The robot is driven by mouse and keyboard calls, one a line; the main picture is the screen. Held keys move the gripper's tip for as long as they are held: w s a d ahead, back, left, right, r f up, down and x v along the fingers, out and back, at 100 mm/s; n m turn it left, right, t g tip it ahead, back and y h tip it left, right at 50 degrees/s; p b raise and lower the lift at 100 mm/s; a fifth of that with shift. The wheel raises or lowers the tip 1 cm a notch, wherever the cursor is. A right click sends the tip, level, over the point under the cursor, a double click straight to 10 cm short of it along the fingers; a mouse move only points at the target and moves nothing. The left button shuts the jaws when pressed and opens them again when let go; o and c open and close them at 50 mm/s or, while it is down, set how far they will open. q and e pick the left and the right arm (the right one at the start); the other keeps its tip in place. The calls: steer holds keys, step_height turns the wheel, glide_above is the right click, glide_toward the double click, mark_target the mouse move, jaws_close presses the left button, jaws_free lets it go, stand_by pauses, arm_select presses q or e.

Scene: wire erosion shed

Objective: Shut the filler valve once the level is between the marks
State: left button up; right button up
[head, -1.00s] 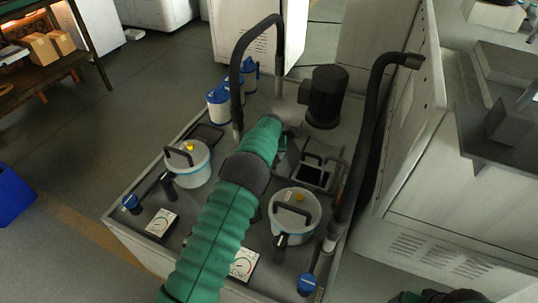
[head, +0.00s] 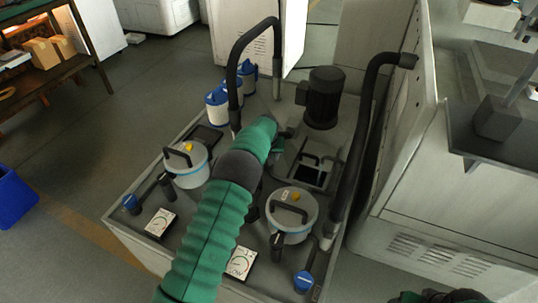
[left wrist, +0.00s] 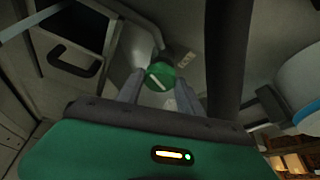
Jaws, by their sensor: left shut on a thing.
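In the left wrist view, my left gripper (left wrist: 160,82) has its two grey fingers closed on either side of a round green knob (left wrist: 160,75) with a pale diagonal line on its face. The knob appears to be the filler valve. In the head view, my green-sleeved left arm reaches over the tank unit (head: 118,228), with the gripper (head: 278,147) beside the tank's dark opening (head: 308,175); the arm mostly hides the knob there. The opening also shows in the left wrist view (left wrist: 75,25). I cannot make out the liquid level or its marks. My right gripper is not visible.
Two lidded canisters (head: 187,166) (head: 292,212), dial gauges (head: 160,222) (head: 240,262) and blue-handled valves (head: 130,203) (head: 304,282) crowd the unit's top. Black hoses (head: 236,80) (head: 362,130) and a black motor (head: 322,97) rise around my arm. Open floor lies left.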

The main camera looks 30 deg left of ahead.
arm_select(q)
steer(key=shift+a+r+m, duration=0.1)
steer(key=shift+a+m, duration=0.1)
steer(key=shift+m, duration=0.5)
steer(key=m+h, duration=0.1)
steer(key=m, duration=0.1)
steer(key=shift+w+m+h, duration=0.1)
steer(key=shift+m+h, duration=0.2)
steer(key=shift+a+m+h, duration=0.1)
steer(key=shift+m+h, duration=0.2)
steer(key=shift+m, duration=0.6)
steer(key=m+h, duration=0.1)
steer(key=m, duration=0.1)
steer(key=m+b, duration=0.1)
steer(key=m, duration=0.2)
steer(key=shift+a+h, duration=0.2)
steer(key=shift+h, duration=0.2)
steer(key=o, duration=1.1)
steer(key=shift+o, duration=1.4)
steer(key=shift+w+f+g, duration=0.15)
steer(key=shift+f+g, duration=0.05)
steer(key=shift+g, duration=0.1)
